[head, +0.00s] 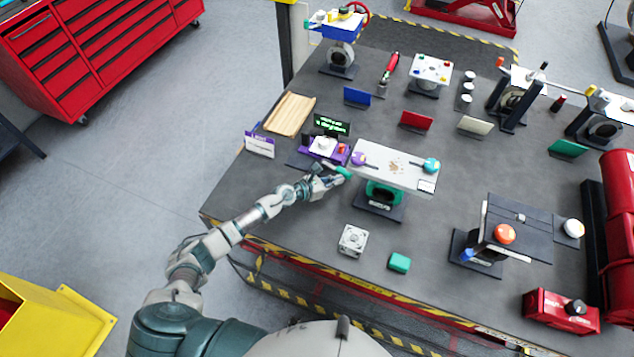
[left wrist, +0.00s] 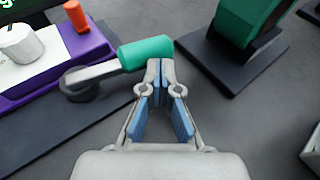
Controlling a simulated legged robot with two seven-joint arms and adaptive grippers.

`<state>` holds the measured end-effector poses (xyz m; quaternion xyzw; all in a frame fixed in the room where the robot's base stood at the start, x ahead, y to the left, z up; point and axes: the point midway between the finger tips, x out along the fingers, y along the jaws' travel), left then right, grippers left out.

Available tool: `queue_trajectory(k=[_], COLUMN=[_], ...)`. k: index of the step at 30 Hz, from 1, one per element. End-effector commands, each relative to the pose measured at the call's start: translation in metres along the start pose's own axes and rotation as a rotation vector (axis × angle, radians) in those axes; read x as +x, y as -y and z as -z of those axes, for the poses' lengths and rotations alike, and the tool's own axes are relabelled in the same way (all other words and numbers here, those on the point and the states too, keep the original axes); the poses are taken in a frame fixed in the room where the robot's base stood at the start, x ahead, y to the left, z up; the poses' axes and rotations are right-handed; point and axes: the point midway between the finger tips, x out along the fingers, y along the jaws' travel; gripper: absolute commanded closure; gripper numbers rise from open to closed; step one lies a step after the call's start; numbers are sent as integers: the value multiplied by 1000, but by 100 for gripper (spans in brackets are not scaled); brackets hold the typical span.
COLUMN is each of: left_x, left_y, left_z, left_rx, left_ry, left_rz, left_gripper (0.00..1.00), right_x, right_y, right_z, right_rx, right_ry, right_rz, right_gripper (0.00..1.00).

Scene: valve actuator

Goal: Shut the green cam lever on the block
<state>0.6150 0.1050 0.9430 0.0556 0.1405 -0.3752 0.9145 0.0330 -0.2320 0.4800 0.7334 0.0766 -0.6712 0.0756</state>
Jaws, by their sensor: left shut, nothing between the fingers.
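The cam lever has a green handle (left wrist: 146,53) on a grey metal arm (left wrist: 96,73) that runs to a dark round pivot (left wrist: 77,86) at the side of the purple and white block (left wrist: 60,64). In the head view the green handle (head: 343,172) sticks out to the right of the lever's pivot. The block (head: 325,148) stands at the left of the table. My left gripper (left wrist: 160,66) is shut and empty, its fingertips right beside the free end of the green handle. I cannot tell whether they touch it. It also shows in the head view (head: 337,179).
A white-topped stand (head: 396,166) with a green support (left wrist: 238,22) is close to the right of the gripper. A white fan-like box (head: 353,240) and a green block (head: 399,263) lie nearer the front edge. A wooden tray (head: 290,114) lies behind the block.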

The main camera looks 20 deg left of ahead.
Motion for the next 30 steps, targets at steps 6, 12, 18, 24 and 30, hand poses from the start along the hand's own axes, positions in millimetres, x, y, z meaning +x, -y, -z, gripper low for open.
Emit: queue_trajectory(k=[6, 12, 18, 24, 30], left_x=[12, 15, 16, 16, 16], left_y=[1, 0, -1, -1, -1], left_z=[-4, -5, -6, -6, -6], left_rx=[1, 1, 0, 0, 0], left_ry=[0, 1, 1, 1, 1], left_rz=[0, 0, 1, 0, 0], left_gripper=[100, 100, 100, 100, 100], right_x=[2, 3, 3, 3, 3], right_y=[-5, -12, -17, -16, -7], right_z=[-1, -3, -4, -3, -2], right_rx=[-1, 0, 0, 0, 2], right_ry=[1, 3, 4, 4, 1], right_rz=[-6, -15, -20, -18, -8], right_gripper=[100, 100, 100, 100, 100])
